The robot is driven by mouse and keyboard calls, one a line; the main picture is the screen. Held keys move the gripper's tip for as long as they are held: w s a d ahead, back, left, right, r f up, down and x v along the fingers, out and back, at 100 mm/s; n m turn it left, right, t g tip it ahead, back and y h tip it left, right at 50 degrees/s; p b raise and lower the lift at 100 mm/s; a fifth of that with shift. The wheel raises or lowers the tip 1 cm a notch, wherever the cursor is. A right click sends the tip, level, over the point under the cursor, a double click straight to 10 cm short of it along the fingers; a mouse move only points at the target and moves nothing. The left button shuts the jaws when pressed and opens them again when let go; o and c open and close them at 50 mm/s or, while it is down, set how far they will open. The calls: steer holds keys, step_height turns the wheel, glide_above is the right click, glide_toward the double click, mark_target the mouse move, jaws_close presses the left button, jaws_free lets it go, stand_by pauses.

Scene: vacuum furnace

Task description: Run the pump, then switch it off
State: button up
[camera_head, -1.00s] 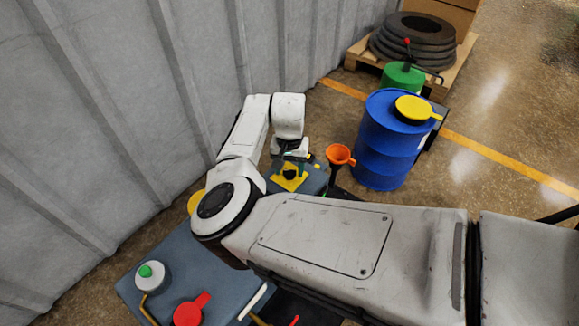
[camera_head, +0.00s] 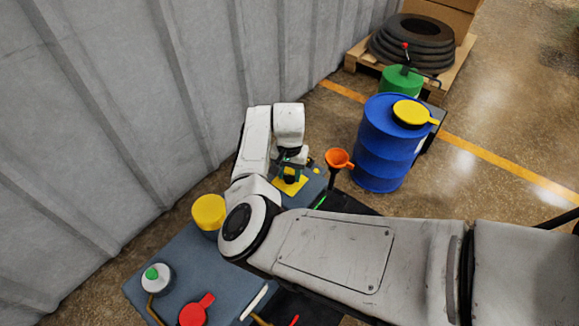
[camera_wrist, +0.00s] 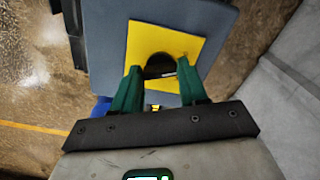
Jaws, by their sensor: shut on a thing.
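A black knob (camera_wrist: 160,66) sits on a yellow plate (camera_wrist: 143,38) on top of a blue-grey housing (camera_wrist: 112,45). My gripper (camera_wrist: 159,72) has its two green fingers on either side of the knob and is shut on it. In the head view my gripper (camera_head: 291,172) points down onto the yellow plate (camera_head: 296,187), and the knob is mostly hidden there. A thin bright green strip (camera_head: 320,202) shows beside the housing. I cannot tell from the pictures whether the pump is running.
A blue drum (camera_head: 382,150) with a yellow lid (camera_head: 411,112) is farther right. A corrugated wall (camera_head: 130,110) is close on the left.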

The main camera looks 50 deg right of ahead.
mark_target(290, 175)
steer(key=shift+s+r+m+p, duration=0.1)
steer(key=shift+r+m+p, duration=0.2)
steer(key=shift+m+p, duration=0.5)
steer(key=shift+f+m+p, duration=0.2)
steer(key=shift+m+p, duration=0.7)
steer(key=shift+p, duration=0.1)
steer(key=m+p, duration=0.1)
steer(key=m, duration=0.2)
steer(key=shift+m, duration=2.2)
steer(key=o, duration=1.1)
steer(key=shift+f, duration=0.1)
steer(key=shift+c, duration=0.2)
steer(key=shift+p, duration=0.3)
step_height(290, 175, up, 11)
steer(key=p, duration=0.3)
steer(key=shift+f, duration=0.1)
